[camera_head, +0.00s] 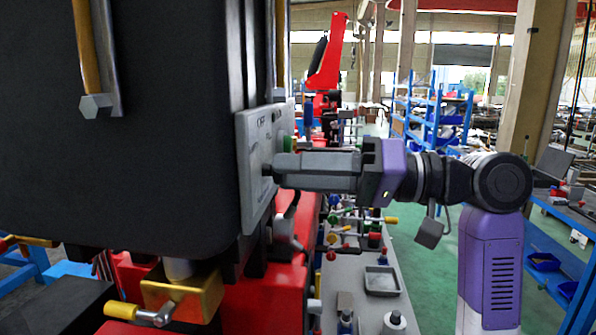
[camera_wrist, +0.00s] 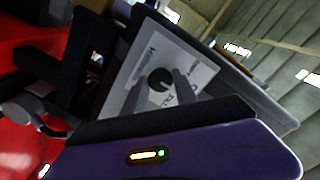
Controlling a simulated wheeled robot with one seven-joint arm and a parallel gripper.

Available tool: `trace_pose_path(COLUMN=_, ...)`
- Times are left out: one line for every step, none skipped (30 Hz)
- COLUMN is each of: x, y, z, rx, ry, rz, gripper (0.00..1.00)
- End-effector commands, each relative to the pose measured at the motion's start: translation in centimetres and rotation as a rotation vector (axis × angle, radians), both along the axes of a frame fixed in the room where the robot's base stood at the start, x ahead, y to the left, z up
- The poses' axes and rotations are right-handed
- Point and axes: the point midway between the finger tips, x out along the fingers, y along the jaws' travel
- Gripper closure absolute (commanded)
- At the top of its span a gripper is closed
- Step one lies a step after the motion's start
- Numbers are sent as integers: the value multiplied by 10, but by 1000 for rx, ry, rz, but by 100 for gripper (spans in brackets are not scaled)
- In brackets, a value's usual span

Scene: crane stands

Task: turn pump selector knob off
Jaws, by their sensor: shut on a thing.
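The selector panel (camera_head: 250,185) is a light grey plate on the side of a large dark cabinet, with lettering near its top. In the wrist view the panel (camera_wrist: 190,62) shows tilted, with a round black knob (camera_wrist: 159,77) at its middle and partly readable print. My gripper (camera_head: 272,168) reaches in from the right, its fingertips at the panel. In the wrist view my gripper (camera_wrist: 156,84) has one grey finger on each side of the knob and is shut on it. The fingers hide part of the knob, and I cannot read its pointer direction.
The dark cabinet (camera_head: 120,160) fills the left. A green button (camera_head: 288,144) sits close by my fingers. Below is a grey bench with a tray (camera_head: 382,281) and several small parts. Blue shelves (camera_head: 432,112) stand behind; green floor is clear to the right of the bench.

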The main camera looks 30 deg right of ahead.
Motion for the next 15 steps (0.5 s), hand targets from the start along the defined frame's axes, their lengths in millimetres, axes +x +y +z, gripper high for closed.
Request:
trace_pose_path(x=0, y=-1, z=0, rx=2, ry=-1, rz=-4, gripper=64)
trace_pose_path(x=0, y=-1, z=0, rx=2, ry=-1, rz=-4, gripper=58)
trace_pose_path(x=0, y=-1, z=0, rx=1, ry=-1, rz=-3, gripper=50)
trace_pose_path(x=0, y=-1, z=0, rx=1, ry=-1, rz=-3, gripper=45)
trace_pose_path(x=0, y=-1, z=0, rx=1, ry=-1, rz=-3, gripper=45)
trace_pose_path(x=0, y=-1, z=0, rx=1, ry=-1, rz=-3, gripper=45)
trace_pose_path(x=0, y=-1, z=0, rx=1, ry=0, rz=-2, gripper=45)
trace_pose_path(x=0, y=-1, z=0, rx=1, ry=0, rz=-2, gripper=45)
trace_pose_path(x=0, y=-1, z=0, rx=1, ry=0, rz=-2, gripper=45)
trace_pose_path(x=0, y=-1, z=0, rx=0, ry=-1, rz=-2, gripper=45)
trace_pose_path(x=0, y=-1, z=0, rx=0, ry=-1, rz=-2, gripper=45)
trace_pose_path(x=0, y=-1, z=0, rx=0, ry=-1, rz=-2, gripper=45)
trace_pose_path(x=0, y=-1, z=0, rx=0, ry=-1, rz=-2, gripper=45)
trace_pose_path(x=-1, y=-2, z=0, rx=0, ry=-1, rz=-2, gripper=45)
trace_pose_path(x=-2, y=-4, z=0, rx=1, ry=-2, rz=-3, gripper=45)
